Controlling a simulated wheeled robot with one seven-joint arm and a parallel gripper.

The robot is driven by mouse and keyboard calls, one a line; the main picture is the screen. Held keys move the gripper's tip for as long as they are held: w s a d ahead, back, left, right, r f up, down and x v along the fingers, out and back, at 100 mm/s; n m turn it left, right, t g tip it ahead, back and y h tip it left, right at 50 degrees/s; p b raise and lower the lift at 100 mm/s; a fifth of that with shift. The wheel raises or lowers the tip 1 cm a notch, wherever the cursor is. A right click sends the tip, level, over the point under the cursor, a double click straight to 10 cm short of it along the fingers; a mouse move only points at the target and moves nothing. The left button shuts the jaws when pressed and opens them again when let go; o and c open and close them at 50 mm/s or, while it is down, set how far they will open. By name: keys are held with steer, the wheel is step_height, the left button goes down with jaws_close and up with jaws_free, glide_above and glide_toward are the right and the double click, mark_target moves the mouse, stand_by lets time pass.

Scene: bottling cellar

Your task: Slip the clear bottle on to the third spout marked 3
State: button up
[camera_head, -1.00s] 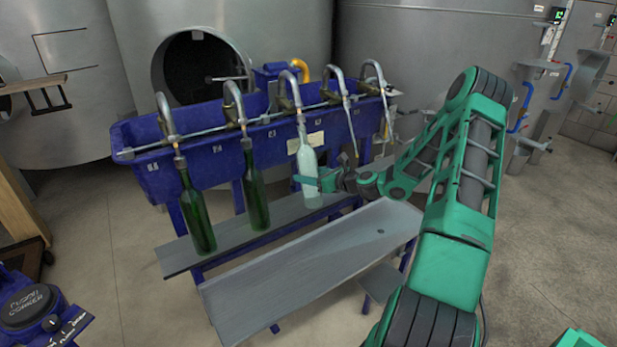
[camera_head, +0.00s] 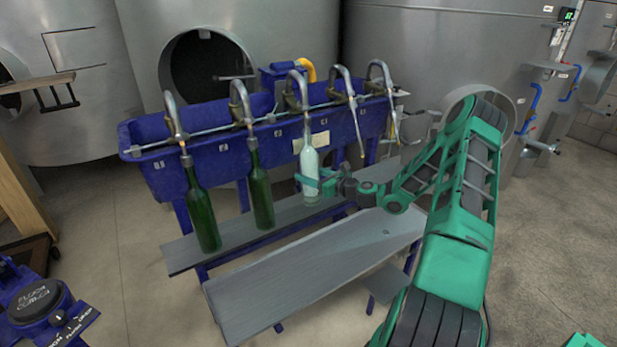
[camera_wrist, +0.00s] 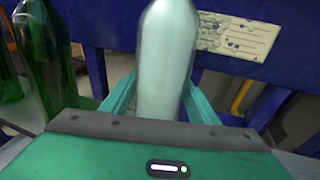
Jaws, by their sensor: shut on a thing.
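The clear bottle (camera_head: 309,170) stands upright under the third spout (camera_head: 304,100) from the left. The spout's lower end meets the bottle's mouth, and its tube appears to run into the neck. My gripper (camera_head: 310,184) is shut around the bottle's body, low down. In the wrist view the clear bottle (camera_wrist: 166,60) rises between my two green fingers. Its neck and mouth are out of that view. Its base is close to the grey shelf (camera_head: 228,229); I cannot tell whether it touches.
Two green bottles (camera_head: 203,208) (camera_head: 261,188) hang on the first and second spouts to the left. The fourth (camera_head: 352,100) and fifth spouts (camera_head: 388,95) are free. The blue trough (camera_head: 220,150) is behind, with a paper label (camera_wrist: 237,36). A grey bench (camera_head: 310,275) stands in front.

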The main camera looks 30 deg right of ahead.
steer(key=shift+s+f, duration=0.1)
steer(key=shift+f, duration=0.8)
stand_by(0.8)
steer(key=o, duration=1.6)
steer(key=shift+o, duration=0.2)
steer(key=shift+f, duration=0.1)
steer(key=shift+s+d, duration=0.1)
steer(key=shift+s, duration=0.05)
steer(key=v, duration=1)
steer(key=shift+s, duration=0.25)
